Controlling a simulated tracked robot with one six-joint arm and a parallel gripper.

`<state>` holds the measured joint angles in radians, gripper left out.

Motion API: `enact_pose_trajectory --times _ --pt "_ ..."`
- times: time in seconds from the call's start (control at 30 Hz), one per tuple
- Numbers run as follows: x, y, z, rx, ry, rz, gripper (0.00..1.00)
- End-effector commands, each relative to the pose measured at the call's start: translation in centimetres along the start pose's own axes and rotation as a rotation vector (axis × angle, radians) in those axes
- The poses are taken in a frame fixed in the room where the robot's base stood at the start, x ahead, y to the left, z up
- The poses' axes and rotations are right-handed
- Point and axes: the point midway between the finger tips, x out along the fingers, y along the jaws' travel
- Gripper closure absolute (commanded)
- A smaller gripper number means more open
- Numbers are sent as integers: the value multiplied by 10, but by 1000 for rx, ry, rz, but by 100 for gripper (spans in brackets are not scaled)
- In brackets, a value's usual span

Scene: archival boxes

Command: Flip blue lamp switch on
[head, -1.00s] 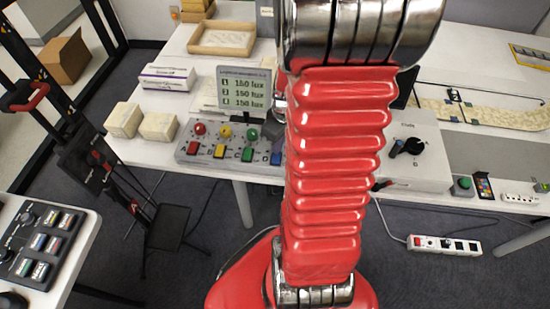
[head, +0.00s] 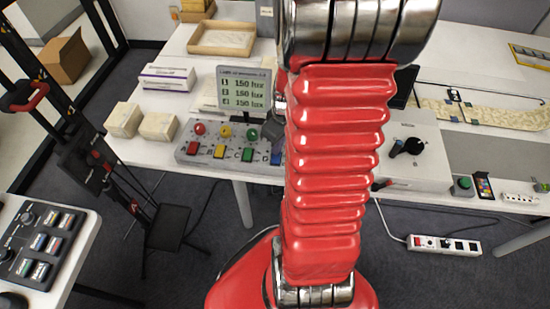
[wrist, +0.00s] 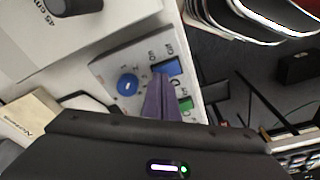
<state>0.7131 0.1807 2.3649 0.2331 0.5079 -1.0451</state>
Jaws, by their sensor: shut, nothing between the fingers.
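The control panel (head: 205,158) stands at the table's front edge in the head view, with red, yellow and green knobs above coloured switches. The blue switch (head: 276,158) is at its right end, partly hidden by my red arm. In the wrist view the blue switch (wrist: 168,68) lies just beyond the tips of my gripper (wrist: 161,82), beside a blue knob (wrist: 128,84).
A small display (head: 244,90) behind the panel shows three lines, each seeming to read 150 lux. A grey box with a black dial (head: 412,147) stands right of my arm. Two pale blocks (head: 157,127) lie left of the panel.

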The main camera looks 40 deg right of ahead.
Motion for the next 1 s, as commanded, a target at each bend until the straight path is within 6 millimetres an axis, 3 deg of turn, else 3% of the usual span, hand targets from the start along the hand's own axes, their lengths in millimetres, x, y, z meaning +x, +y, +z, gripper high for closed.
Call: enact_pose_trajectory --times 0.73,1.0 --pt "8 0 1 0 0 -1 100" --pt "-1 0 -1 -1 1 0 100"
